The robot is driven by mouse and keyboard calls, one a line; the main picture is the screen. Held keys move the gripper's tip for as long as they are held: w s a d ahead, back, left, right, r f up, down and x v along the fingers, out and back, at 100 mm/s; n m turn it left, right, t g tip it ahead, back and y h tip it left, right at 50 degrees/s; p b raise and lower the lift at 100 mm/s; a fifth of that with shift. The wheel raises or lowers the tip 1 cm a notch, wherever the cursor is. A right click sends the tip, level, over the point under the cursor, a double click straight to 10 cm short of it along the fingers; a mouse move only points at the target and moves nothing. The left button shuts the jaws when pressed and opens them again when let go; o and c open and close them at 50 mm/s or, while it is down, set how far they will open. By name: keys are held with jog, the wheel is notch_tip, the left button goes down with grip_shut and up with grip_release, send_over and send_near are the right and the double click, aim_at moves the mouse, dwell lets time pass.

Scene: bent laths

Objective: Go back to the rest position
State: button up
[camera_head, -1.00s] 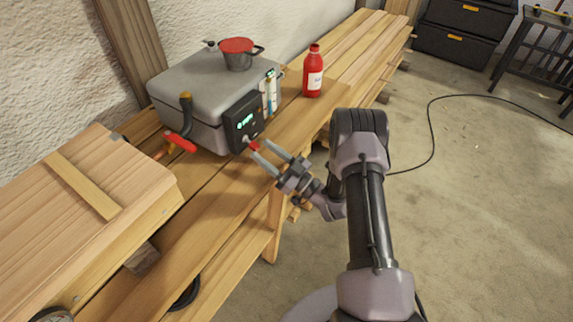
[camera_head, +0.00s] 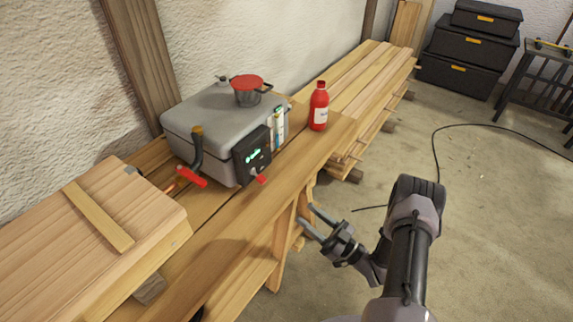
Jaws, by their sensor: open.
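My gripper (camera_head: 311,217) is open and empty, its two fingers spread. It hangs in front of the bench's front edge, to the right of and below the grey box (camera_head: 205,120). It is clear of the box's dark control panel (camera_head: 252,155) and its red knob (camera_head: 261,179). The panel has a lit green display. My arm reaches in from the lower right, over the concrete floor.
The wooden bench (camera_head: 222,262) runs along the wall. Dark cases (camera_head: 462,50) and a cable (camera_head: 437,160) lie beyond.

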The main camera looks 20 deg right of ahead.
jog(key=w+d+r+m+h, duration=0.2)
jog(key=w+d+r+h, duration=0.15)
jog(key=w+r, duration=0.4)
jog(key=w+d+r+m+h, duration=0.25)
jog(key=w+r+h, duration=0.3)
jog(key=w, duration=0.35)
notch_tip(320, 180, up, 12)
jog(key=m+g+h, duration=0.3)
jog(key=h, duration=0.2)
jog(key=s+a+r+m+g, duration=0.25)
jog(key=s+a, duration=0.25)
jog(key=s, duration=0.5)
jog(key=s+a+r+m+g, duration=0.1)
jog(key=s+a+r+g, duration=0.3)
jog(key=s, duration=0.6)
jog(key=s+a+f+g+y, duration=0.1)
jog(key=s+a, duration=0.4)
jog(key=s, duration=0.3)
jog(key=s+a+f+g+y, duration=0.1)
jog(key=s+a+y, duration=0.1)
jog(key=s+a, duration=0.3)
jog(key=s, duration=0.3)
jog(key=shift+s+a+f+m+g, duration=0.15)
jog(key=shift+a+f+m+g, duration=0.15)
jog(key=shift+a+g, duration=0.1)
